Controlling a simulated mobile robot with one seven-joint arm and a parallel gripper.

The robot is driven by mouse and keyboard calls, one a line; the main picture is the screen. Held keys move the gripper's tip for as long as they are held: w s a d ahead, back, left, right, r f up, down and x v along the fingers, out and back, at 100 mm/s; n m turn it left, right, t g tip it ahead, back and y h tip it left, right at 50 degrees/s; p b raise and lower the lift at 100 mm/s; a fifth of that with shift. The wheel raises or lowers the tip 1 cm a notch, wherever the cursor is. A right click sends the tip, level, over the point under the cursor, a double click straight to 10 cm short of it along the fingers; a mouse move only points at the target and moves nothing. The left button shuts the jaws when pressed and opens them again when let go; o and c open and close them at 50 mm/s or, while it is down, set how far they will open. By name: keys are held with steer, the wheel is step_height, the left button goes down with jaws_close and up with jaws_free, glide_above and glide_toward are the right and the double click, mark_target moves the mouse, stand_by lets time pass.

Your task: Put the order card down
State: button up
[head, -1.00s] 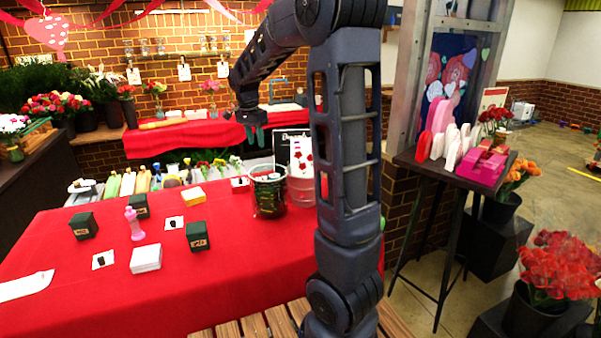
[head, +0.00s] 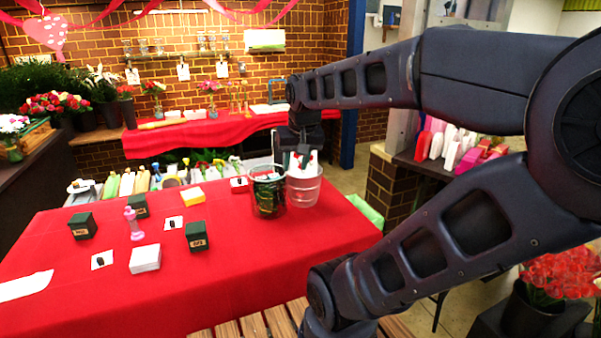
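My gripper (head: 303,150) is at the end of my arm, over the far right part of the red-covered table, just above a clear bucket (head: 303,188). Its fingers are small and dark here, so I cannot tell whether they are open or shut or hold a card. No order card can be made out for certain. Small white cards with dark marks lie flat on the table, one at the front left (head: 102,260) and one near the middle (head: 173,223). A white sheet (head: 25,285) lies at the table's left edge.
My arm hides much of the right side.

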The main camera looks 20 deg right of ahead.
steer(key=shift+s+f+n, duration=0.25)
steer(key=shift+s, duration=0.35)
steer(key=shift+s+f+n, duration=0.2)
steer(key=shift+s+f, duration=0.05)
steer(key=shift+s, duration=0.3)
steer(key=shift+s+f+n, duration=0.25)
steer(key=shift+s, duration=0.35)
stand_by(1.2)
